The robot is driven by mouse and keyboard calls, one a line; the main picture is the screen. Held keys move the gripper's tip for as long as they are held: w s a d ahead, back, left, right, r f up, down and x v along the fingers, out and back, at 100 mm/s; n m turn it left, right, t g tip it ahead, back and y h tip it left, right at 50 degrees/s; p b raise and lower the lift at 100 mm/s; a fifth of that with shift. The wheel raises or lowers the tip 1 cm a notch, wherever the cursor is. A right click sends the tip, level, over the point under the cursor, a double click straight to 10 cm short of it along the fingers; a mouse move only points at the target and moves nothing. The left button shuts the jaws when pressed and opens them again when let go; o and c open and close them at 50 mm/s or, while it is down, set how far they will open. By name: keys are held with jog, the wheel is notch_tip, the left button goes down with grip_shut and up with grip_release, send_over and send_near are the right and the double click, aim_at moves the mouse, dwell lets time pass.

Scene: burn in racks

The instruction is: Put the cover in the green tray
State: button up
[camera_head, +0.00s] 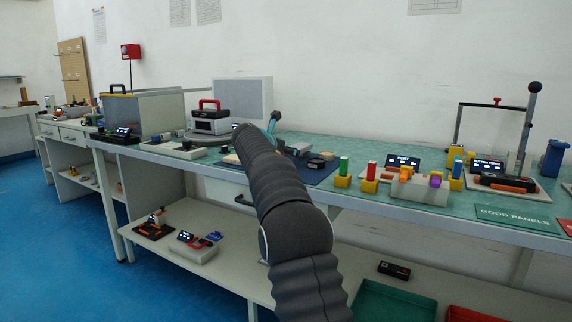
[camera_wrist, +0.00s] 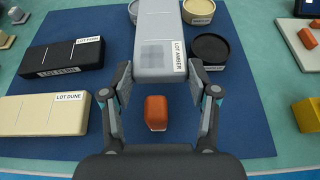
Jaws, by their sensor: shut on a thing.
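A pale grey block (camera_wrist: 160,45) labelled LOT AMBER, likely the cover, lies between the fingers of my gripper (camera_wrist: 165,88) in the wrist view. The gripper is shut on its near end. A small orange-red block (camera_wrist: 156,113) shows between the fingers, nearer the palm; I cannot tell whether it touches the grey block. In the head view my arm hides most of the gripper, over the bench's blue mat (camera_head: 312,175). The green tray (camera_head: 375,304) is on the lower shelf, at the bottom right, partly cut off by the frame.
On the mat are a black LOT FERN block (camera_wrist: 62,58), a cream LOT DUNE block (camera_wrist: 45,114) and a round black dish (camera_wrist: 210,49). A red tray (camera_head: 475,314) stands right of the green one. A black device (camera_head: 394,269) lies behind it. The bench edge overhangs the shelf.

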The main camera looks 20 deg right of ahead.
jog(key=shift+f+b, duration=0.7)
jog(key=shift+f, duration=1.2)
jog(key=shift+f, duration=0.1)
jog(key=o, duration=1.4)
jog(key=shift+f, duration=0.1)
jog(key=shift+s+a+r, duration=0.1)
jog(key=shift+r, duration=0.15)
jog(key=v, duration=1.1)
jog(key=shift+s+a+r, duration=0.2)
